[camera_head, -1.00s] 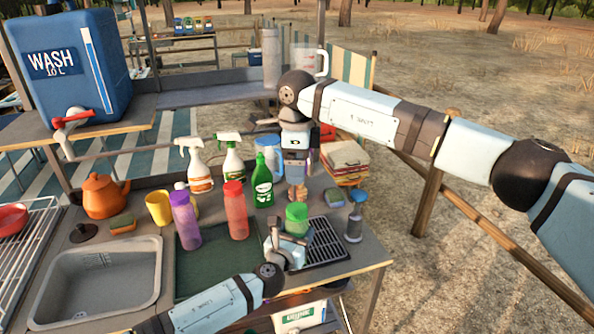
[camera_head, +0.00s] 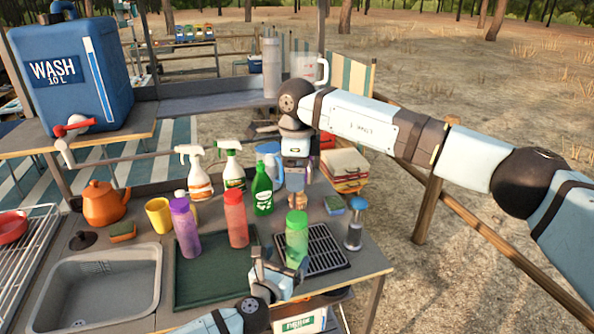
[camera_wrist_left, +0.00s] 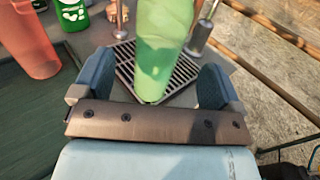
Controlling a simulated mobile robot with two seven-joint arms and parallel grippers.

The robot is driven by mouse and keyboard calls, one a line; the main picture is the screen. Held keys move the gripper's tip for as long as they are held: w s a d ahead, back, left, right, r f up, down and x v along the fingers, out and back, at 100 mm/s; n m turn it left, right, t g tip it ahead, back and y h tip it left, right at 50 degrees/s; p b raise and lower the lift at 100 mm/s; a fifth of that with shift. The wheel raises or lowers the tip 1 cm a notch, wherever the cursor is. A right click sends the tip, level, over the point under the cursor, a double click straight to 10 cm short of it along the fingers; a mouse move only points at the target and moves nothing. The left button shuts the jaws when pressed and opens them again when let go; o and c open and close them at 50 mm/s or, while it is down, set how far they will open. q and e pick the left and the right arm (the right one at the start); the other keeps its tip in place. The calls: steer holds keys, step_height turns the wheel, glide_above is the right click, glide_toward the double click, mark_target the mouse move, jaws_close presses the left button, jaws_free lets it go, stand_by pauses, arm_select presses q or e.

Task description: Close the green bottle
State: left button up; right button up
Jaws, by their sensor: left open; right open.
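My left gripper (camera_head: 281,262) is open and low on the near side of the bottle. In the left wrist view its spread fingers (camera_wrist_left: 154,87) lie on either side of the bottle's lower part, apart from it. My right gripper (camera_head: 297,194) points down, open, above the counter behind the bottle.
A green soap bottle (camera_head: 262,192) and spray bottles stand behind. A blue-capped shaker (camera_head: 355,228) stands right of the grate (camera_head: 322,252).

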arm_select(q)
steer(key=v, duration=0.7)
